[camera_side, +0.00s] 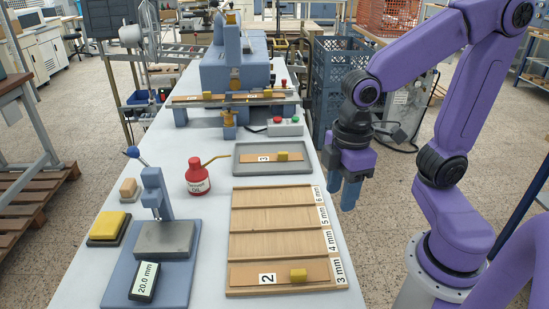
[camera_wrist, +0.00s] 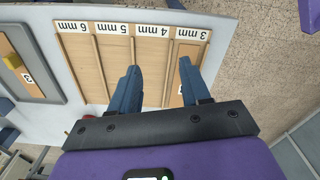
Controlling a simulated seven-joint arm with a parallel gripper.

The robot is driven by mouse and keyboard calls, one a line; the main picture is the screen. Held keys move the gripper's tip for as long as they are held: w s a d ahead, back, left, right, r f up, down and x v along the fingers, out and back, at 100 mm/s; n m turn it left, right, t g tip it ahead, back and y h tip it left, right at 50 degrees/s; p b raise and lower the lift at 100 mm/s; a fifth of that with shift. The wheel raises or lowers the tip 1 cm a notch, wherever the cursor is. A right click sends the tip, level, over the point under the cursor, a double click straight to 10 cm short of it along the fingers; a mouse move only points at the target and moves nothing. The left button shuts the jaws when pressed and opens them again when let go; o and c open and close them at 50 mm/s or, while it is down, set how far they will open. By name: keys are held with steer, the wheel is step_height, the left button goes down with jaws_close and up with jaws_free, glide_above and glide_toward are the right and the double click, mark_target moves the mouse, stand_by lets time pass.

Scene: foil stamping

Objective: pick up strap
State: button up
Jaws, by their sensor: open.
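Several flat brown straps show, each with a white number label and a yellow block. Strap 2 (camera_side: 247,275) lies in the 3 mm slot of the wooden rack (camera_side: 236,213). Strap 3 (camera_side: 249,158) lies in the grey tray (camera_side: 240,170). Strap 1 (camera_side: 213,99) lies across the blue press. My gripper (camera_side: 348,194) is open and empty, above and right of the rack's far end, apart from every strap. In the wrist view its fingers (camera_wrist: 159,67) overlap the rack, and the right finger partly hides the strap in the 3 mm slot (camera_wrist: 182,89).
A red oil can (camera_side: 197,178) stands left of the rack. A small blue press stand (camera_side: 152,240), a gauge reading 20.0 mm (camera_side: 145,281) and a yellow pad (camera_side: 109,227) occupy the left front. A button box (camera_side: 286,126) stands behind the tray.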

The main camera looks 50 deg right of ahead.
steer(key=w+r, duration=0.2)
steer(key=w, duration=0.8)
steer(key=r+m, duration=0.2)
steer(key=m, duration=0.1)
glide_above(283, 152)
steer(key=f, duration=1.1)
steer(key=shift+w+a+f, duration=0.15)
steer(key=shift+a, duration=0.1)
steer(key=shift+s+d+f, duration=0.1)
steer(key=shift+f, duration=1.25)
steer(key=shift+s+d+f, duration=0.1)
steer(key=shift+f, duration=1.2)
jaws_close()
